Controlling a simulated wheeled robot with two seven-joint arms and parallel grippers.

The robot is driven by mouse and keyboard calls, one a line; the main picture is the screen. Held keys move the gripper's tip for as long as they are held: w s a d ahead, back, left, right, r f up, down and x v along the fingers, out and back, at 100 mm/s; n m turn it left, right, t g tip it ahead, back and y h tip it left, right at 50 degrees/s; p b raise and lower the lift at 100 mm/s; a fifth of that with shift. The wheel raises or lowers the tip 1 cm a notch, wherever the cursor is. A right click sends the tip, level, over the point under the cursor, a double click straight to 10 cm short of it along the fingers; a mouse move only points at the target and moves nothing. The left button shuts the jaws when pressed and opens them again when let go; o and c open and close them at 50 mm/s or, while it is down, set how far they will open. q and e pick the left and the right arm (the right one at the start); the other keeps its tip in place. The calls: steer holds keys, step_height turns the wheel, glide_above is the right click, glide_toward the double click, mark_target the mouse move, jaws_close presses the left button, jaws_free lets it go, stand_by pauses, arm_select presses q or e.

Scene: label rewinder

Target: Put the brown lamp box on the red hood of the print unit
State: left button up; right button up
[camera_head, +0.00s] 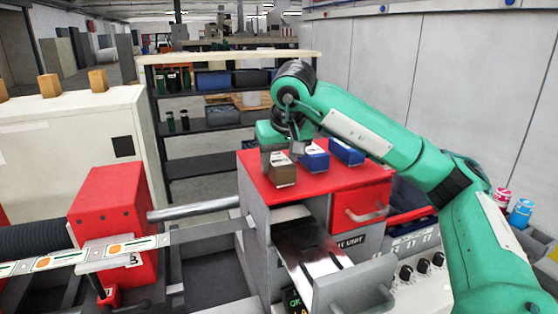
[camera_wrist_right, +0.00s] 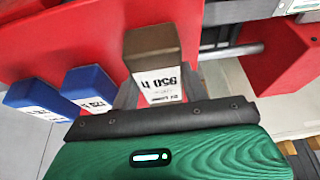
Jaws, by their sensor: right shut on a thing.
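The brown lamp box (camera_head: 282,174) is at the red hood (camera_head: 330,185) of the print unit, near the hood's left part. My right gripper (camera_head: 276,156) reaches down from above and is shut on it. In the right wrist view the brown box (camera_wrist_right: 152,62) shows its white label between the fingers, with the red hood (camera_wrist_right: 60,40) behind it. I cannot tell whether the box's underside touches the hood. Two blue boxes stand on the hood to the right, one nearer (camera_head: 315,158) and one farther (camera_head: 346,152). My left gripper is not in view.
An open metal drawer (camera_head: 345,285) juts out below the hood. A red block (camera_head: 112,215) with a label strip and a metal roller (camera_head: 195,208) lie to the left. Dark shelves (camera_head: 215,125) stand behind. The hood's front right part is clear.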

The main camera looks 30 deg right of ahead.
steer(key=shift+f, duration=0.3)
steer(key=o, duration=1.3)
steer(key=shift+c, duration=0.2)
steer(key=shift+r, duration=0.1)
steer(key=shift+s+r+b, duration=0.2)
steer(key=shift+r+b, duration=0.15)
steer(key=shift+b, duration=0.1)
steer(key=b+v, duration=0.1)
steer(key=v, duration=0.3)
steer(key=shift+s+a+r, duration=0.15)
steer(key=shift+r, duration=0.15)
steer(key=v, duration=0.6)
steer(key=shift+v, duration=1.15)
